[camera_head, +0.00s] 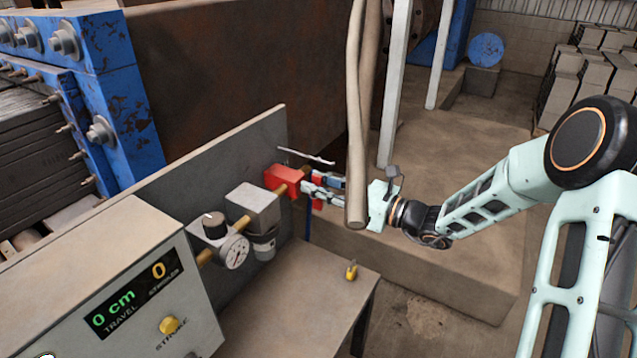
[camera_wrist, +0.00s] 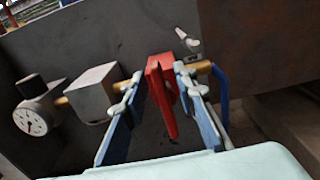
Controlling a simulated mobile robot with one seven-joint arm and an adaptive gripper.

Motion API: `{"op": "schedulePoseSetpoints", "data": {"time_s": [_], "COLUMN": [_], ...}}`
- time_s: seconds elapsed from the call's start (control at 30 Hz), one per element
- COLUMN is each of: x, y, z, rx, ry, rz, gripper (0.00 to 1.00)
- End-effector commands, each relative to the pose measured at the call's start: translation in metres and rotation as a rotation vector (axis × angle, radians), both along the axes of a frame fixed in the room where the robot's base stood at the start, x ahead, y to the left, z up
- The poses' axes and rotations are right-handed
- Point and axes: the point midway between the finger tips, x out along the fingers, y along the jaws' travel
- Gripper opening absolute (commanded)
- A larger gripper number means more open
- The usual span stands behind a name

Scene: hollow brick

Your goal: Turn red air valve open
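The red air valve (camera_head: 282,178) sits on the brass pipe along the grey panel, at the middle of the head view. In the wrist view its red body and flat handle (camera_wrist: 164,95) point toward the camera. My gripper (camera_head: 314,184) reaches it from the right. In the wrist view my gripper (camera_wrist: 158,76) is open, with one blue-and-grey finger on each side of the red handle. A gap shows on the left of the handle; the right finger is very close to it, and I cannot tell whether it touches. Part of the handle is hidden behind the fingers in the head view.
A grey filter block (camera_head: 254,208) and a pressure gauge (camera_head: 234,251) sit left of the valve. A beige hose (camera_head: 357,120) hangs in front of my gripper in the head view. A control box (camera_head: 110,280) and a bench with a small yellow item (camera_head: 351,271) are nearer.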

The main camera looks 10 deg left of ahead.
Motion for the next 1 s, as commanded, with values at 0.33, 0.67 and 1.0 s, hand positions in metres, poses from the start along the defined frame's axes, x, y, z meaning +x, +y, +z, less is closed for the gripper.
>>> {"op": "schedulePoseSetpoints", "data": {"time_s": [0.33, 0.67, 1.0], "x": [0.0003, 0.0002, -0.0016], "y": [0.0004, 0.0002, 0.0007], "z": [-0.0003, -0.0004, -0.0036], "rx": [0.0, -0.001, -0.028], "ry": [0.0, -0.001, -0.076], "rz": [0.0, 0.0, 0.0], "gripper": [0.14, 0.0, 0.0]}}
